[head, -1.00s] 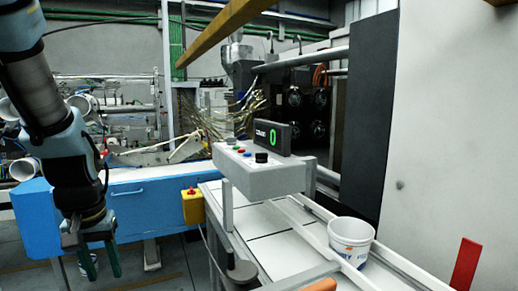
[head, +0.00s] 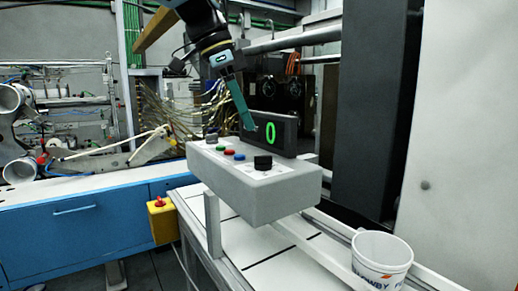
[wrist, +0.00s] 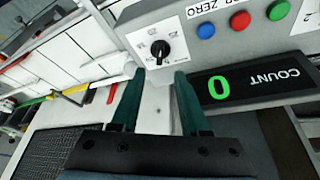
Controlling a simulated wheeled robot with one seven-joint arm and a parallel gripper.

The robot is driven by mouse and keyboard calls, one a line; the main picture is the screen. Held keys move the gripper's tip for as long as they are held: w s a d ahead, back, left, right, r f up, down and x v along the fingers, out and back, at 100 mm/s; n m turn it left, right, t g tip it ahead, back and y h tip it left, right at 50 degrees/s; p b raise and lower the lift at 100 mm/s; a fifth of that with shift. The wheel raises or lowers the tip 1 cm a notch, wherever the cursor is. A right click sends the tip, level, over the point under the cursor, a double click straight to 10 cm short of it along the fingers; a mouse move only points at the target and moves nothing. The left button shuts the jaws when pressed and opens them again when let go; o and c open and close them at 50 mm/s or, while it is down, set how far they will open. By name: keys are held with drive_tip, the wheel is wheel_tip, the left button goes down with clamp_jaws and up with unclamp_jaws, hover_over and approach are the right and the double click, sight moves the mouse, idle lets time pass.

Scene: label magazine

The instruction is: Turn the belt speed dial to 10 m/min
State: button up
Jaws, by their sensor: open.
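The grey control box (head: 255,200) carries a black dial (head: 262,163) near its right end and a second dark knob (head: 212,136) at its left end. In the wrist view the black dial (wrist: 160,50) sits on a white label plate; its pointer and small markings are too small to read. I cannot tell which knob sets belt speed. My gripper (head: 248,125) is open and empty above the box, overlapping the display's left end in the head view. In the wrist view my gripper (wrist: 155,78) points toward the dial, which lies beyond the fingertips, apparently untouched.
A COUNT display (head: 272,133) showing a green 0 stands on the box's back. Blue (wrist: 206,31), red (wrist: 240,20) and green (wrist: 279,10) buttons sit beside the dial. A white bucket (head: 381,262) stands at right on the conveyor. A yellow emergency-stop box (head: 163,220) is left.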

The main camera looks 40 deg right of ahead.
sight(259, 156)
drive_tip(key=x, duration=0.7)
drive_tip(key=shift+s+f+p, duration=0.1)
drive_tip(key=shift+f+p, duration=0.15)
drive_tip(key=shift+p, duration=0.05)
clamp_jaws()
